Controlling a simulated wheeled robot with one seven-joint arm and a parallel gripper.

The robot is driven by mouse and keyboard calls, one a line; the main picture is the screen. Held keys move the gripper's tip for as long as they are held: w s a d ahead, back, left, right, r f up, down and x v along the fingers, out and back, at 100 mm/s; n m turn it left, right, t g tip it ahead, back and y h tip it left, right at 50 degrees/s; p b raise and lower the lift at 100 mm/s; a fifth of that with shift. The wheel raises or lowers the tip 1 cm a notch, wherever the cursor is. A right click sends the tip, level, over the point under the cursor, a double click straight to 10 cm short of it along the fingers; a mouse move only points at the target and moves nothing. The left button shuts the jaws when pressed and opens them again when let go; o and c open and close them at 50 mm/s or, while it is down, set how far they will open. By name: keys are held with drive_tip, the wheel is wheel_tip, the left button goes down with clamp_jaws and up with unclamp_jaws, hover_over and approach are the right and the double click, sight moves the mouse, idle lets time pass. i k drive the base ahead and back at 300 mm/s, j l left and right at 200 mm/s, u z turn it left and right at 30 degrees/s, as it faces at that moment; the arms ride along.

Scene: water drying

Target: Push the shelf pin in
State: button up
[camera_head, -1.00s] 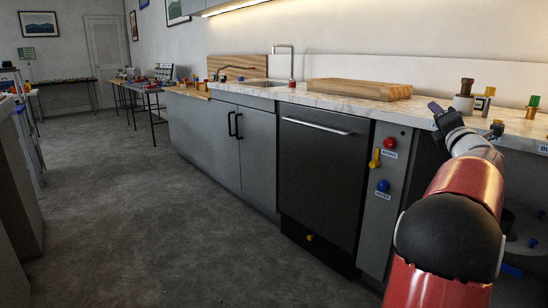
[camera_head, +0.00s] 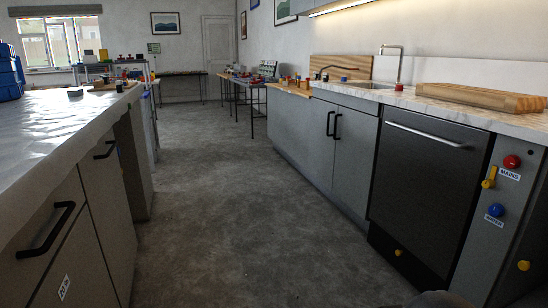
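I cannot pick out a shelf pin for certain. A small yellow knob-like piece (camera_head: 398,252) sits on the dark plinth under the dishwasher. Whether either is the pin I cannot tell. My gripper is out of the picture; only a dark rounded part of my arm (camera_head: 440,299) shows at the bottom right edge.
A red knob (camera_head: 512,162), a yellow lever (camera_head: 489,178) and a blue knob (camera_head: 496,210) are on the panel. The dishwasher (camera_head: 420,185) and cabinets (camera_head: 325,140) line the right. A counter (camera_head: 60,140) runs along the left. The floor (camera_head: 225,210) between is clear.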

sight(523, 265)
drive_tip(key=z, duration=2.15)
